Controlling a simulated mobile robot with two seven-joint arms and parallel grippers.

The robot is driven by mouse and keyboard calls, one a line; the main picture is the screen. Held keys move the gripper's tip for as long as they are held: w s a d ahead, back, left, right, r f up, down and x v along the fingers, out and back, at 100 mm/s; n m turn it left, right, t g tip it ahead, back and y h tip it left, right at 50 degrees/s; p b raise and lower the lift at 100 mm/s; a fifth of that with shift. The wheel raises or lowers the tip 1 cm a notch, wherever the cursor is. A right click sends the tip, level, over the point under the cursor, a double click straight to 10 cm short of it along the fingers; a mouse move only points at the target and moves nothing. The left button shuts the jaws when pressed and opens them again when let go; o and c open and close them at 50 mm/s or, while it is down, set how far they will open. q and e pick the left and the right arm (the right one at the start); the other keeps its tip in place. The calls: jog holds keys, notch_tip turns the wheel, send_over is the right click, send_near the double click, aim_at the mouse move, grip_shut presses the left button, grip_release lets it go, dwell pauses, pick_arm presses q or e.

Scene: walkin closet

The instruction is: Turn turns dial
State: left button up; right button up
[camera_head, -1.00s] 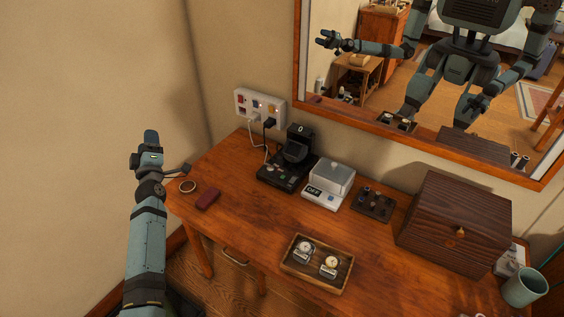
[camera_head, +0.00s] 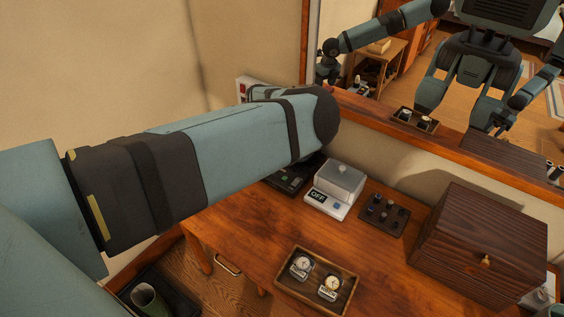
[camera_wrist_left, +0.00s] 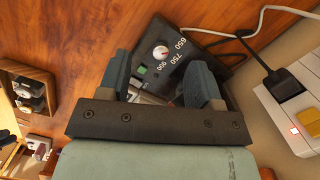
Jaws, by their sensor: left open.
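A green light shows beside the left finger. In the head view my left arm covers most of the black device (camera_head: 289,178) and hides the gripper. My right gripper is not directly in view.
On the wooden table (camera_head: 232,233) stand a white scale (camera_head: 321,203) with a clear cover, a dark knobbed tray (camera_head: 383,214), a watch tray (camera_head: 318,282) and a wooden box (camera_head: 480,245). A power strip (camera_wrist_left: 298,115) with cables lies close right of the gripper.

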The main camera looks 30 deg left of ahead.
jog(key=shift+w, duration=0.15)
pick_arm(q)
jog(key=w+d+h, duration=0.1)
jog(key=w+d, duration=0.2)
jog(key=d, duration=0.2)
pick_arm(e)
jog(key=shift+r, duration=0.1)
pick_arm(q)
jog(key=shift+t, duration=0.3)
jog(key=f, duration=1.2)
jog(key=shift+a+f, duration=0.15)
jog(key=shift+a, duration=0.2)
jog(key=c, duration=0.9)
pick_arm(e)
jog(key=shift+r, duration=0.15)
pick_arm(q)
jog(key=shift+c, duration=0.2)
